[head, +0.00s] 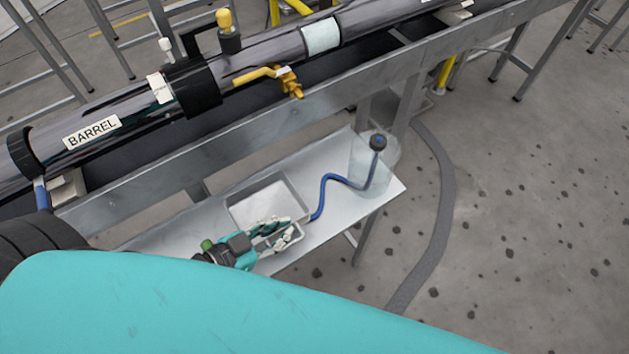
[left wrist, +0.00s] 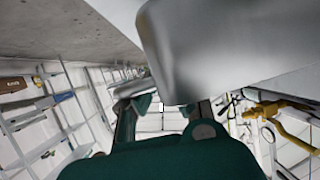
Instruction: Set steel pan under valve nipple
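A rectangular steel pan (head: 234,213) sits on the pale shelf under the barrel. A smaller pale, dish-like shape (head: 296,236) shows at its near side, partly hidden by my gripper. My left gripper (head: 280,230) is at the pan's near edge. In the left wrist view the rounded metal pan (left wrist: 205,45) fills the top middle, close to the fingers. The fingers of my left gripper (left wrist: 167,108) stand apart with a gap between them; contact with the pan is unclear. The brass valve (head: 290,82) with a yellow handle hangs from the barrel, above the shelf. My right gripper is out of view.
A blue hose (head: 341,180) runs from beside the pan to a clear container (head: 385,152) with a dark cap at the shelf's right end. The steel frame beam (head: 250,133) crosses above the shelf. A grey floor strip (head: 437,210) lies to the right.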

